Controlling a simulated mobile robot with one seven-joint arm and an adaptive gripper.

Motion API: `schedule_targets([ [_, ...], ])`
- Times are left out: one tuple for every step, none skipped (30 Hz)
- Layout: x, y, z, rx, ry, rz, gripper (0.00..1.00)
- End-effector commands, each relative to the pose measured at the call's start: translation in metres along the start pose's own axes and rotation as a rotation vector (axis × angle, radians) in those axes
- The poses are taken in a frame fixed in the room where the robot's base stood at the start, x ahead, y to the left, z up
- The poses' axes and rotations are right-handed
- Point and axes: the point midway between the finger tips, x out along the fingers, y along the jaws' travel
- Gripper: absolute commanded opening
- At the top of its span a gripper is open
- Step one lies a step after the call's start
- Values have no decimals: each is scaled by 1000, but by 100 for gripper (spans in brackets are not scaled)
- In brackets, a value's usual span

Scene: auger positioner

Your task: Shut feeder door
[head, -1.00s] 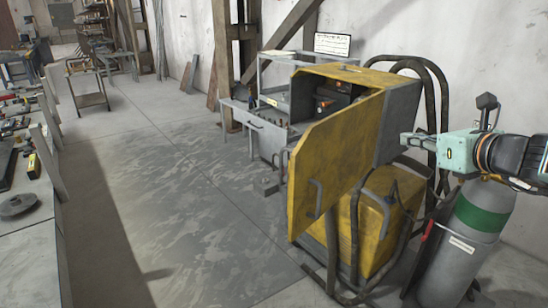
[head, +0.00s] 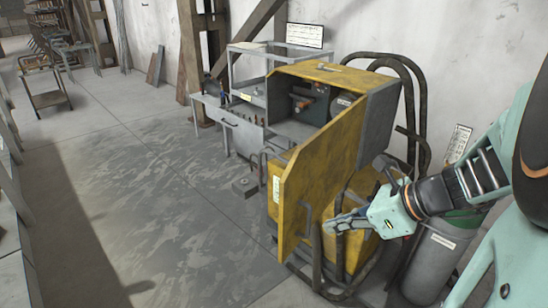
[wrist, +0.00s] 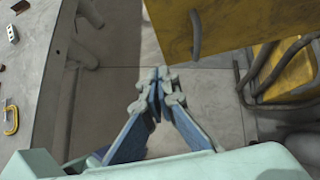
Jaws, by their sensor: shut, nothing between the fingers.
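The feeder door (head: 318,172) is a yellow panel standing wide open on the yellow feeder cabinet (head: 325,72). The cabinet's inside, with dark parts and a spool, shows behind it. In the wrist view the door (wrist: 232,25) is at the top right, with its bar handle (wrist: 196,35) on the face. My gripper (head: 330,227) is shut and empty, beside the door's lower part in the head view. In the wrist view its fingertips (wrist: 160,82) are left of and below the handle, apart from it in the picture. I cannot tell the depth gap.
A grey gas cylinder (head: 437,258) stands under my arm at the right. Dark hoses (head: 420,110) loop behind and below the cabinet. A metal workbench (head: 235,125) stands behind it. Open concrete floor (head: 160,200) lies to the left.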

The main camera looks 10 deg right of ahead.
Motion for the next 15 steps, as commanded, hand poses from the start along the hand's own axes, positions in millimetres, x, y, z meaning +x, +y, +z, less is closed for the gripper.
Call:
schedule_targets([
  [11,0,-3,-2,0,2,0],
  [15,1,-4,-1,-1,3,0],
  [22,1,-4,-2,0,3,0],
  [27,0,-4,-2,0,2,0],
  [32,0,-5,-2,0,2,0],
  [38,0,-4,-2,-1,2,0],
  [43,0,-4,-2,-1,2,0],
  [48,0,-4,-2,-1,2,0],
  [55,0,-4,-2,0,1,0],
  [59,0,-5,-2,0,1,0],
  [64,0,-4,-2,-1,1,0],
  [71,0,-4,-1,-1,1,0],
  [76,0,-4,-1,-1,1,0],
  [80,0,-4,-1,-1,1,0],
  [86,0,-4,-1,-1,1,0],
])
